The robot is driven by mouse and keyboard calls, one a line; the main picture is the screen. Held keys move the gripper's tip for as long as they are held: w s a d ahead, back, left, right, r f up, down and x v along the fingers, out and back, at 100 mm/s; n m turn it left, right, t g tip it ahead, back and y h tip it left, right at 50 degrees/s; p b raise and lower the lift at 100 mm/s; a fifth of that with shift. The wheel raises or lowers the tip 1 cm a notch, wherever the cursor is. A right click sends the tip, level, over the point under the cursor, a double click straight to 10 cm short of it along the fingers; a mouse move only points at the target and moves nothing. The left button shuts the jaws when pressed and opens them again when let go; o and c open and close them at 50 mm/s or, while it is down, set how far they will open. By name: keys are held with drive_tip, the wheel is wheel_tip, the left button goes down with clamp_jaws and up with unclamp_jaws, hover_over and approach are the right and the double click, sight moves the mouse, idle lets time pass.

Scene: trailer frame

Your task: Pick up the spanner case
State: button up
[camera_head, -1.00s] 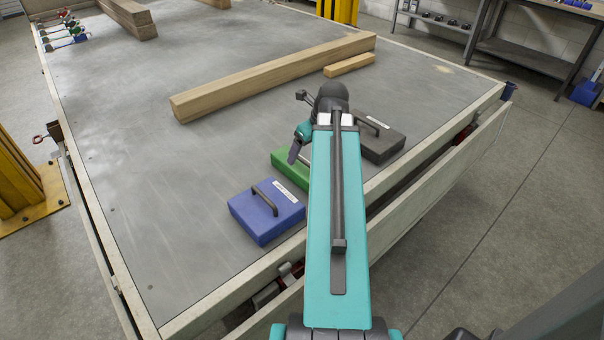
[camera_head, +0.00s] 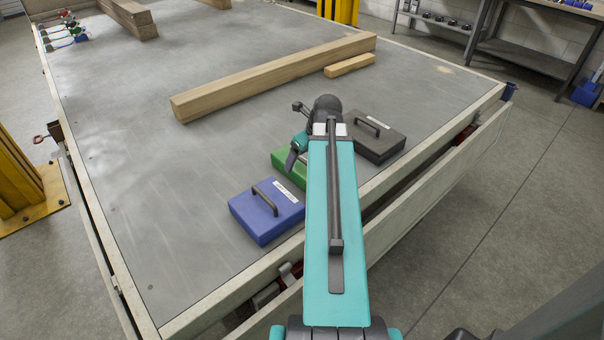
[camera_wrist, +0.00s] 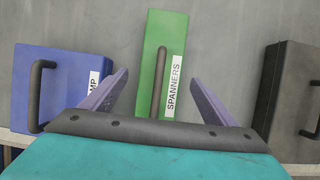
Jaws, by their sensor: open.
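The spanner case is a green box with a dark handle and a white label reading "SPANNERS". In the wrist view the case (camera_wrist: 151,55) lies between and ahead of my gripper's (camera_wrist: 157,80) two purple fingers, which are apart and empty. The handle (camera_wrist: 158,85) runs lengthwise between the fingers. In the head view the green case (camera_head: 290,163) is partly hidden behind my arm, and my gripper (camera_head: 293,158) is above it. I cannot tell the exact height gap.
A blue case (camera_head: 266,211) with a handle lies left of the green one, and a dark grey case (camera_head: 375,137) lies right. All lie on the grey trailer bed (camera_head: 150,190). A long wooden beam (camera_head: 270,77) and a short block (camera_head: 349,66) lie beyond. The bed's left part is clear.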

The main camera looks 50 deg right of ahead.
sight(300, 165)
drive_tip(key=shift+x, duration=2.45)
drive_tip(key=shift+s, duration=0.15)
drive_tip(key=c, duration=1.5)
